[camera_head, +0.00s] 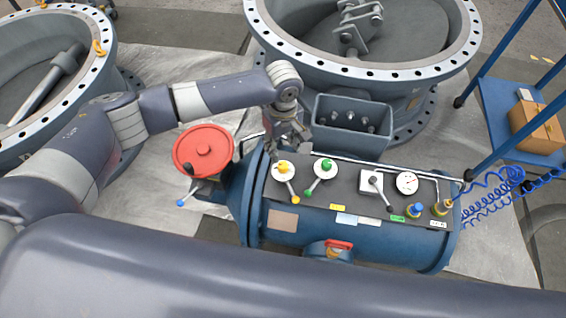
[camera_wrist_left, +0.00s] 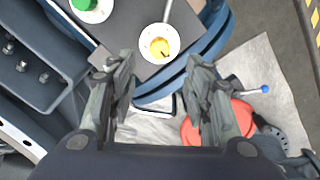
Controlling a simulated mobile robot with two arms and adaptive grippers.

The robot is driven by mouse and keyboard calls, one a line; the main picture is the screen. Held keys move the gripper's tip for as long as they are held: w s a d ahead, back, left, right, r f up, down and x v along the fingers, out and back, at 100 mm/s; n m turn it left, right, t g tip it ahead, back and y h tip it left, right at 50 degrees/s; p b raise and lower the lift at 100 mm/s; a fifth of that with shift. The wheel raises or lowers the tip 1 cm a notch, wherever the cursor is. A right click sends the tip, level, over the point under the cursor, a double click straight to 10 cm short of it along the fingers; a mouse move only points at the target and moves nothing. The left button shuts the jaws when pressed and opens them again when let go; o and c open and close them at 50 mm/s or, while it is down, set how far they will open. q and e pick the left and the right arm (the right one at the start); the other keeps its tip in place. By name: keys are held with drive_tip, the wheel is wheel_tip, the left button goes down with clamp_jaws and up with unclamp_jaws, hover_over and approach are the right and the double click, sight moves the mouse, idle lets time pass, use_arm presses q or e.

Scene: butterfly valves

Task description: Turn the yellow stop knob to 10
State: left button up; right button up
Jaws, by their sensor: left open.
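The yellow stop knob (camera_head: 283,167) sits on a round white dial at the left end of the dark panel on the blue tank. Its grey lever points down and slightly right in the head view. The dial's numbers are too small to read. In the left wrist view the yellow knob (camera_wrist_left: 160,47) shows just beyond the fingertips, between their lines. My left gripper (camera_head: 279,140) hangs just behind the dial, close to the panel's back left corner. In the left wrist view the left gripper (camera_wrist_left: 162,66) is open, with nothing between its fingers. My right gripper is out of view.
A green knob (camera_head: 325,165) with its own lever is right of the yellow one. A grey switch box (camera_head: 370,186) and a gauge (camera_head: 407,182) lie farther right. A red handwheel (camera_head: 203,150) is left of the tank. A grey open box (camera_head: 352,126) stands behind the panel.

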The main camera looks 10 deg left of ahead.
sight(283, 165)
use_arm(q)
wheel_tip(283, 165, down, 10)
drive_tip(key=shift+b, duration=0.3)
drive_tip(key=c, duration=1.1)
